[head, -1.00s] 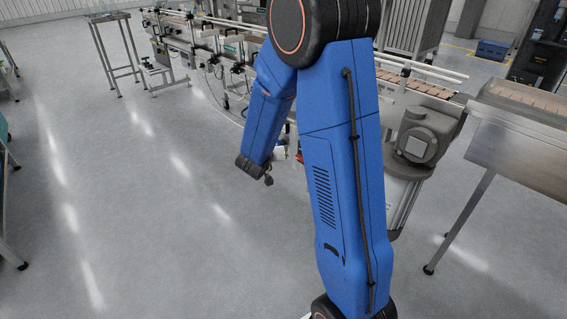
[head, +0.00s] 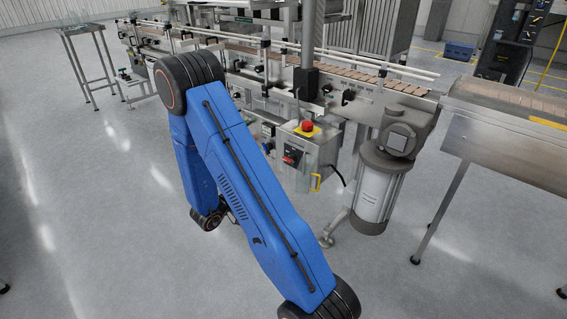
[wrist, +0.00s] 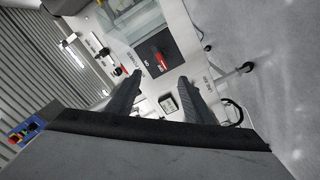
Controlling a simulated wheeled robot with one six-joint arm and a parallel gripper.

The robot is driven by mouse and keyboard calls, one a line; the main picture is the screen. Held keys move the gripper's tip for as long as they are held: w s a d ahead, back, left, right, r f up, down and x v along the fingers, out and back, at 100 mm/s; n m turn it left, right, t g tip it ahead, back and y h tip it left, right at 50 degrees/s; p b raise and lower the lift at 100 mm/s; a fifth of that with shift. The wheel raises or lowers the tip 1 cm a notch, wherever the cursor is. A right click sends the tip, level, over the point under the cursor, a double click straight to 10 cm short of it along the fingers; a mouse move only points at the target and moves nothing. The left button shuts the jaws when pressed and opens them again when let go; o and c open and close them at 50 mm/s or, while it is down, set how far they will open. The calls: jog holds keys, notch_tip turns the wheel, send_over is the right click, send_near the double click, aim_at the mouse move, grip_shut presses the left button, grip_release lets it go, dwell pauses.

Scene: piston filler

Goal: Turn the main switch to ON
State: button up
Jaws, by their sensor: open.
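The main switch (head: 291,155) has a red handle on a dark plate, on the front of a grey control box (head: 319,160) beside the conveyor in the head view. In the wrist view, a dark square plate with a red handle (wrist: 159,60), apparently this switch, lies just beyond the fingertips, near the top middle. My gripper (wrist: 159,78) is open, its two dark fingers apart with nothing between them. No contact with the switch shows. In the head view my blue arm largely hides the gripper. I cannot read the switch position for certain.
A red emergency button (head: 307,127) on a yellow base sits on top of the box. A yellow part (head: 315,183) hangs on its lower right side. A grey motor (head: 377,190) stands to the right. The conveyor (head: 350,82) runs behind. Floor at left is clear.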

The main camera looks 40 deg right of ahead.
aim_at(287, 161)
jog(key=d, duration=0.5)
jog(key=w+d, duration=0.1)
jog(key=d, duration=1)
jog(key=shift+w+d, duration=0.15)
jog(key=shift+d, duration=0.25)
